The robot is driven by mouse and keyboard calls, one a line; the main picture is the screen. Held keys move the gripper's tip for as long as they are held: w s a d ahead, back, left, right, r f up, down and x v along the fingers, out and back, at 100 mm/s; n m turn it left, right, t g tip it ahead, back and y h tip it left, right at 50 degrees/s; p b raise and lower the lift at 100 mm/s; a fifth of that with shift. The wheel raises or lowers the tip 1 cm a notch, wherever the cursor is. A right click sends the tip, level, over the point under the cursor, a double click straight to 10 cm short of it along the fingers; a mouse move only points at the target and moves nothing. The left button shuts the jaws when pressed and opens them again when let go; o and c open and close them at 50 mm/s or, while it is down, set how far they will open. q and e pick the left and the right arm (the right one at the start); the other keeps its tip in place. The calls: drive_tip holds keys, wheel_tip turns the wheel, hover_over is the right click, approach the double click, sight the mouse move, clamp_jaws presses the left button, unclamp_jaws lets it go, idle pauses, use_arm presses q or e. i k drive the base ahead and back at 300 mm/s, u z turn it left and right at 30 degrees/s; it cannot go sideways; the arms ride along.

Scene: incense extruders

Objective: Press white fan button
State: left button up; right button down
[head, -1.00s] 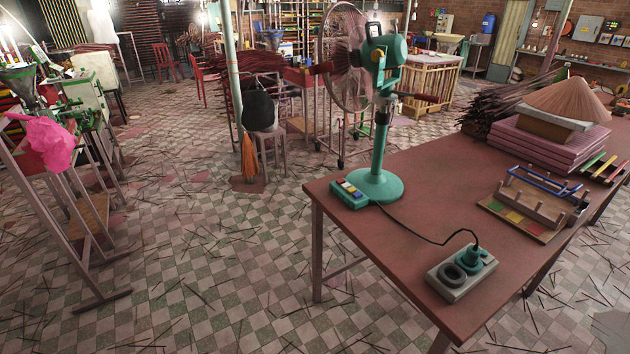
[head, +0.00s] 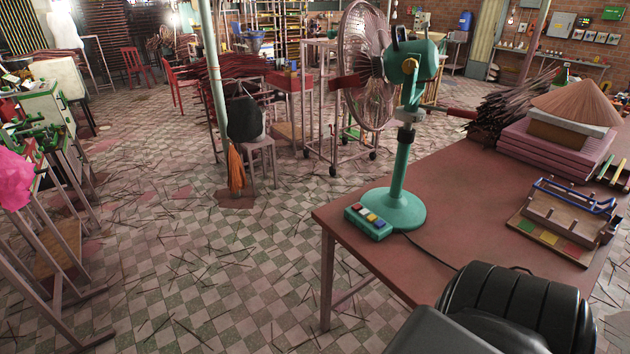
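The teal pedestal fan (head: 402,170) stands upright on the near-left part of the red-brown table. Its round wire cage (head: 364,65) faces left. A small teal button box (head: 369,222) is at the left front of the fan's round base. A bulky black part of my arm fills the bottom right, over the table's near side. Neither gripper is visible, and nothing touches the buttons.
The table (head: 465,215) has clear surface right of the fan. Scattered sticks lie on the tiled floor.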

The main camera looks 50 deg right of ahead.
sight(364, 213)
drive_tip(key=i, duration=0.8)
drive_tip(key=z, duration=0.8)
drive_tip(key=i, duration=0.65)
drive_tip(key=z, duration=0.7)
